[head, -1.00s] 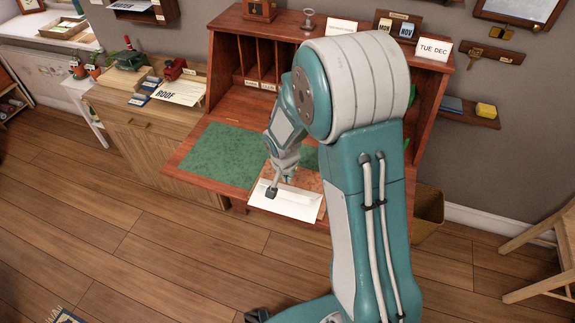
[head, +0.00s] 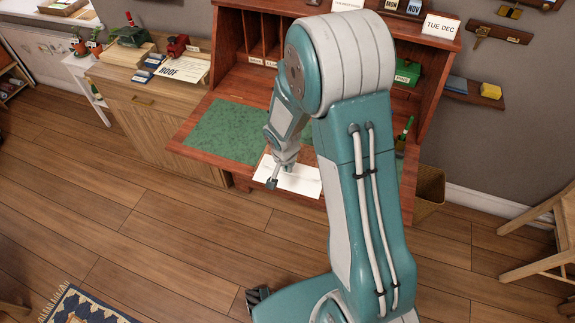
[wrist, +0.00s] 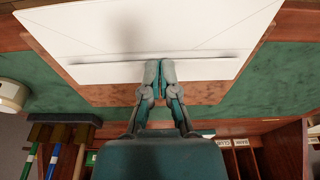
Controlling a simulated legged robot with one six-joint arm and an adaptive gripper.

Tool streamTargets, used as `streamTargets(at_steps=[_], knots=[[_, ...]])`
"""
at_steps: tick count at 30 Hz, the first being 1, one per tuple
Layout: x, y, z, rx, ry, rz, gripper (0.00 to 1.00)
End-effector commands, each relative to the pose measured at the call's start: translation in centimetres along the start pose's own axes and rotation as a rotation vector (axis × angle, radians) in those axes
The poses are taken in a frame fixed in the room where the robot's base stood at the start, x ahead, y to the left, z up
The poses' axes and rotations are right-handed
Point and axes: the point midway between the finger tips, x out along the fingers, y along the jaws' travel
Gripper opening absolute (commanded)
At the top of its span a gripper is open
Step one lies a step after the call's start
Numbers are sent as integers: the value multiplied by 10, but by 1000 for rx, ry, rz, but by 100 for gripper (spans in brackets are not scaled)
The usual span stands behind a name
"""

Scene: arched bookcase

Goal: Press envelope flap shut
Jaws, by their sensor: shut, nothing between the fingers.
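The white envelope (head: 300,181) lies on the lowered desk leaf, partly hidden by my arm in the head view. In the wrist view the envelope (wrist: 105,32) fills the top, with faint diagonal fold lines and a long pale edge across it close to my fingertips. I cannot tell whether the flap lies fully flat. My gripper (wrist: 160,68) is shut and empty, its fingertips over the envelope near that edge. I cannot tell whether they touch the paper. In the head view my gripper (head: 272,183) shows at the envelope's left side.
A green desk pad (head: 225,131) covers the leaf to the left. A reddish-brown mat (wrist: 205,92) lies under the envelope. The bureau's pigeonholes (head: 265,38) stand behind. A bin (head: 430,185) and wooden chair (head: 535,240) are on the right. Floor in front is open.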

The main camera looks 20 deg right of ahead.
Motion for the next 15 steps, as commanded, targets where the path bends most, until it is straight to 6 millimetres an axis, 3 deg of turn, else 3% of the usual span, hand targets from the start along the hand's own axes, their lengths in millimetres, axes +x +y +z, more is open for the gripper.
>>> streamTargets(at_steps=[15], knots=[[-15, 0, -3, 0, 1, 0, 0]])
